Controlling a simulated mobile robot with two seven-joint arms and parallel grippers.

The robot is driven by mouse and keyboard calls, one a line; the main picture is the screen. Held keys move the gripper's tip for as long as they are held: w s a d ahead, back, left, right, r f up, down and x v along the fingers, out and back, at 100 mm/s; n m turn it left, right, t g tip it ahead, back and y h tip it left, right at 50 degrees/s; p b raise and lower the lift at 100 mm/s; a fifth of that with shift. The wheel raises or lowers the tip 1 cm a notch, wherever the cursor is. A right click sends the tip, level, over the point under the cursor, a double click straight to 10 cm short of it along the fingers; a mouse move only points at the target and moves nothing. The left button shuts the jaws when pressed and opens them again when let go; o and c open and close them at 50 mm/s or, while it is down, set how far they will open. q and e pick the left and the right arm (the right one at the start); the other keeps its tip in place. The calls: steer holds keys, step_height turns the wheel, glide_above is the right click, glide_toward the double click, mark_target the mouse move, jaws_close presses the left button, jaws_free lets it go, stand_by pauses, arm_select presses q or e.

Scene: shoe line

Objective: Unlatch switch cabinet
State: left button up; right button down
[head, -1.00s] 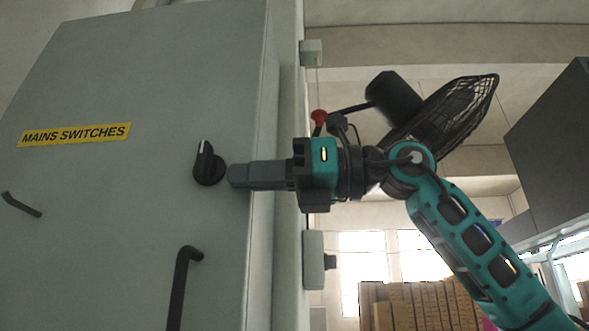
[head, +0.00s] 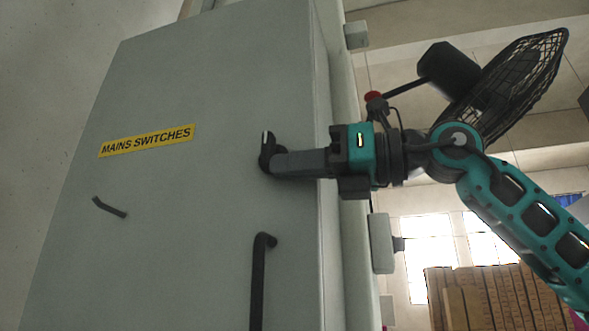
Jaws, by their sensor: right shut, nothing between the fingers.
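The grey switch cabinet (head: 180,230) fills the left and middle of the head view, with its door face towards me. It bears a yellow "MAINS SWITCHES" label (head: 147,140). The black rotary latch knob (head: 266,150) sits near the door's right edge, with a pale mark on its upper part. My right gripper (head: 277,164) comes in from the right with its fingers shut and empty. Its tips overlap the knob's lower right part in the picture; I cannot tell whether they touch it. My left gripper is not in view.
A black bar handle (head: 258,285) stands on the door below the knob, and a small black handle (head: 109,207) is at the left. A black caged fan (head: 510,85) is behind my right arm. Stacked brown boxes (head: 495,297) are at lower right.

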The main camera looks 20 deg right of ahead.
arm_select(q)
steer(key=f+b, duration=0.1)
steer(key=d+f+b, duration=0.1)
steer(key=b, duration=0.1)
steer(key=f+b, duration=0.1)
steer(key=b, duration=0.1)
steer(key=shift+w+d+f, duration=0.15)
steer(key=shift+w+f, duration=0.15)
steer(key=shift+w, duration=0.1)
arm_select(e)
steer(key=shift+w+a+f+t+y, duration=0.5)
steer(key=shift+a+f+t+y, duration=0.2)
steer(key=shift+y, duration=0.3)
arm_select(q)
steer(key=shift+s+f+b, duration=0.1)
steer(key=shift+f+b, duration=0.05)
steer(key=shift+b, duration=0.15)
